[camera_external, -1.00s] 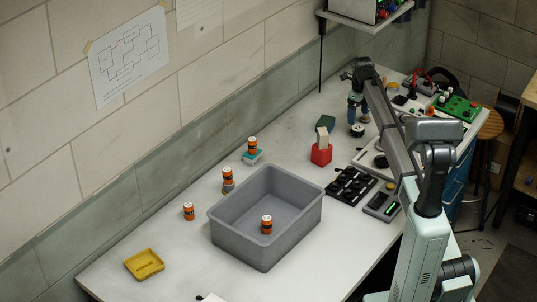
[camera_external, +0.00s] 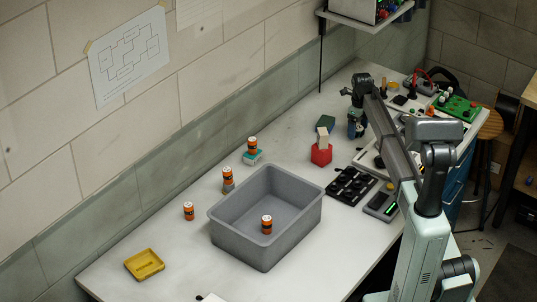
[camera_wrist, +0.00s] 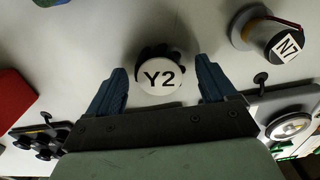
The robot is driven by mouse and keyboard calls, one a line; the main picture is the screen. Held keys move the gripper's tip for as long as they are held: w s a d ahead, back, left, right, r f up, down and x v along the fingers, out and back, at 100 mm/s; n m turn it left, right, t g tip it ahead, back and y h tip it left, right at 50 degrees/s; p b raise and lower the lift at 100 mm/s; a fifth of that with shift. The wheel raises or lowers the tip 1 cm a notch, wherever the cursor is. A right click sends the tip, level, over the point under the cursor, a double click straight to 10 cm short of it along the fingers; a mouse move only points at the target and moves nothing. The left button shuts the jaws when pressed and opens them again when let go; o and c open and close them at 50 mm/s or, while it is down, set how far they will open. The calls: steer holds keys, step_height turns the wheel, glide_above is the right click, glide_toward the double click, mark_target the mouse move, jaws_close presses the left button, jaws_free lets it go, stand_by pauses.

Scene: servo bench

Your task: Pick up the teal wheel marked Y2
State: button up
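The wheel marked Y2 (camera_wrist: 160,77) lies on the bench in the wrist view, its white lettered face up and a dark toothed rim showing at its far side. Its teal colour is hard to make out. My gripper (camera_wrist: 161,67) is open, with one blue finger on each side of the wheel and a gap on both sides. In the external view my gripper (camera_external: 356,126) points down at the bench beyond the red block and hides the wheel. Whether the fingertips reach bench level I cannot tell.
A dark cylinder with a lettered white label (camera_wrist: 285,44) stands right of the wheel. A red block (camera_external: 321,154), a green block (camera_external: 326,123) and a black knob panel (camera_external: 351,186) are nearby. A grey bin (camera_external: 238,238) and orange-banded cylinders stand farther left.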

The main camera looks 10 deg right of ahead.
steer(key=c, duration=1)
steer(key=shift+r, duration=0.15)
